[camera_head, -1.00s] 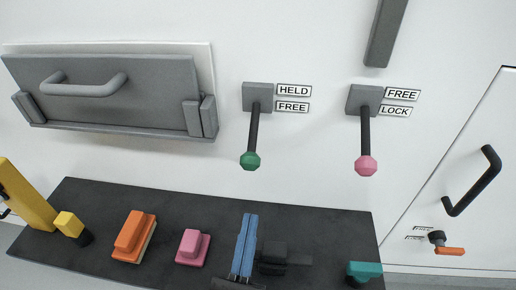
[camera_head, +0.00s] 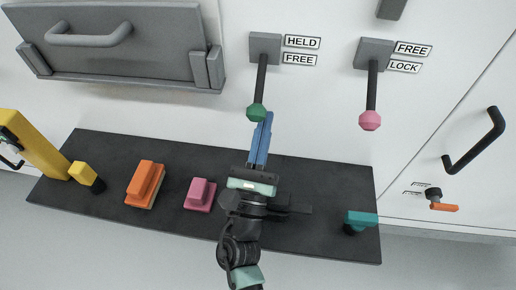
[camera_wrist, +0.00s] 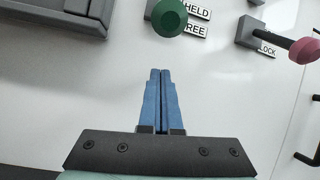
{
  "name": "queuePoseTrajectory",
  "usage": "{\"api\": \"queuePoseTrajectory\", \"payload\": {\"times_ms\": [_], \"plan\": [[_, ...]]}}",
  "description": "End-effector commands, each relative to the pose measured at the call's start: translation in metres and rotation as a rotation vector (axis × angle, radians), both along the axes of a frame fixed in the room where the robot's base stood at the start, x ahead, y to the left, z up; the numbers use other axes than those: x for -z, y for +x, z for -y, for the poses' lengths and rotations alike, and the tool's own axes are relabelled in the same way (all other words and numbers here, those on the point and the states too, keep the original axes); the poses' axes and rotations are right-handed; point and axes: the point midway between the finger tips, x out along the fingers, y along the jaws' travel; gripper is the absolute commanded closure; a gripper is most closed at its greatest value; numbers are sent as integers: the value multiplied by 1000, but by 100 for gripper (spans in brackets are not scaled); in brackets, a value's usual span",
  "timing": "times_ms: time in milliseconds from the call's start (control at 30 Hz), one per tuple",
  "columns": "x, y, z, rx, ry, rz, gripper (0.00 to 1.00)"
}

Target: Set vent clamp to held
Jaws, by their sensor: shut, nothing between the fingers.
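The vent clamp lever has a grey block (camera_head: 265,46), a black rod (camera_head: 261,76) and a green knob (camera_head: 257,112). It hangs down beside a HELD label (camera_head: 302,42) above a FREE label (camera_head: 299,59). My gripper (camera_head: 264,118) has blue fingers, shut and empty, their tips close to the green knob in the head view; I cannot tell whether they touch. In the wrist view the knob (camera_wrist: 169,17) is above my fingertips (camera_wrist: 160,72), with a gap in the picture.
A second lever with a pink knob (camera_head: 370,120) hangs to the right, labelled FREE and LOCK. A grey hatch (camera_head: 120,45) is at upper left. A dark shelf (camera_head: 330,180) below carries orange, pink, yellow and teal items. A door handle (camera_head: 478,143) is at right.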

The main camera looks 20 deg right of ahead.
Motion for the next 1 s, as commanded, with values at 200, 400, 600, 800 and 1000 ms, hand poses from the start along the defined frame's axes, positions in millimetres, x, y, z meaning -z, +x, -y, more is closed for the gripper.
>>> {"api": "queuePoseTrajectory", "payload": {"times_ms": [200,400,600,800,1000], "plan": [[-24,-12,-14,0,0,-2,100],[-28,-17,-20,1,0,-1,100],[-28,-18,-21,1,0,-1,100],[-29,-18,-21,1,1,-3,100],[-35,-20,-22,0,17,-25,100]]}}
